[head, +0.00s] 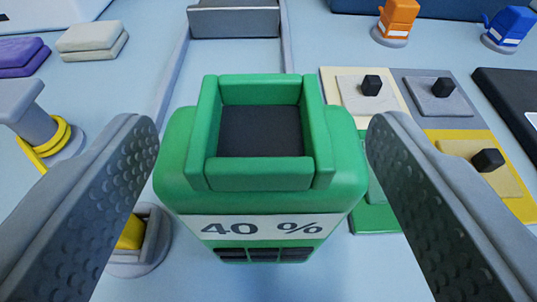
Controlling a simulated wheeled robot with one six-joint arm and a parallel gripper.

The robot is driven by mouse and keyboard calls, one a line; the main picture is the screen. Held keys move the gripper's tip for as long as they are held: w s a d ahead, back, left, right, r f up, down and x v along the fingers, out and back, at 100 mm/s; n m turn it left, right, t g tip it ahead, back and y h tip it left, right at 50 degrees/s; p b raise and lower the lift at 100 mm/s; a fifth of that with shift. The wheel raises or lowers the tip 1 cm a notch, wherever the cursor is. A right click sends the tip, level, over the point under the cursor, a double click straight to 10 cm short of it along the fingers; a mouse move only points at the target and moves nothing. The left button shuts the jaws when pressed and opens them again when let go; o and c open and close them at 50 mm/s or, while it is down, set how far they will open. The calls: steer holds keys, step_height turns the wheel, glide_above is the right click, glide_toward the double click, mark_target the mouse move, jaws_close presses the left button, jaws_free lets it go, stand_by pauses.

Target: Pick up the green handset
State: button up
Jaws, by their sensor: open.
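The green handset (180,160) stands large in the middle of the head view. It has a square raised rim on top around a dark recess, a white band reading "40 %", and dark slots below the band. My gripper (262,135) is open, with one grey dimpled finger on the left of the handset and one on the right. A gap shows between the handset and each fingertip in the picture. The lower part of the handset and its base are hidden or out of view.
Coloured panels with black knobs (488,160) lie close on the right. A grey stand with a yellow coil (55,138) is on the left. An orange item (398,14) and a blue item (512,24) stand back right. Folded purple (22,56) and cream cloths (92,40) lie back left.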

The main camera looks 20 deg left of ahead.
steer(key=shift+x, duration=1.2)
steer(key=c, duration=1.1)
steer(key=shift+c, duration=0.2)
